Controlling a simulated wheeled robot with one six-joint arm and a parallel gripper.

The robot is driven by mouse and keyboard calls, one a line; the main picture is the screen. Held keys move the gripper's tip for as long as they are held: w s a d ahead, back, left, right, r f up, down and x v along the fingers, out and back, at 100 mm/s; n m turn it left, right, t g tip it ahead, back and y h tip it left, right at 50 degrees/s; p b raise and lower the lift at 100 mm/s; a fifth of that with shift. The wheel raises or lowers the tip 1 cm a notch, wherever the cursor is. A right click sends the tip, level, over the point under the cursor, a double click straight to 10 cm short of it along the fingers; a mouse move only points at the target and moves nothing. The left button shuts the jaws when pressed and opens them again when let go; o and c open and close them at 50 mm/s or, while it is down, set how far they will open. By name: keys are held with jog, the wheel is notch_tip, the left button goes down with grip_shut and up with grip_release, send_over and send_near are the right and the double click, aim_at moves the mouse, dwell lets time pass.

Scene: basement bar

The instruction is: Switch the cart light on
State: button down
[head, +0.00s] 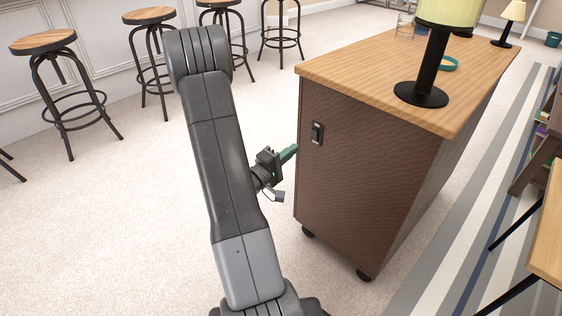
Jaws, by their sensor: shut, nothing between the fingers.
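The cart (365,185) is a brown cabinet on casters with a light wood top, right of my arm. A small dark switch (317,133) sits on its near side, high up by the left edge. A lamp (431,65) with a black base and a pale yellow-green shade stands on the cart top; its upper part is cut off by the frame, and I cannot tell whether it is lit. My gripper (291,152), with green fingers, is shut and empty. It points toward the cart's side, left of and a little lower than the switch in the picture.
Several bar stools (45,45) line the white panelled bar. A wooden table (548,245) is at right. Carpet around my arm is clear.

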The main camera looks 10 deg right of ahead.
aim_at(314, 132)
jog(key=b+x, duration=0.2)
jog(key=x, duration=0.5)
jog(key=shift+w+d, duration=0.1)
jog(key=shift+d, duration=0.05)
jog(key=shift+r, duration=0.1)
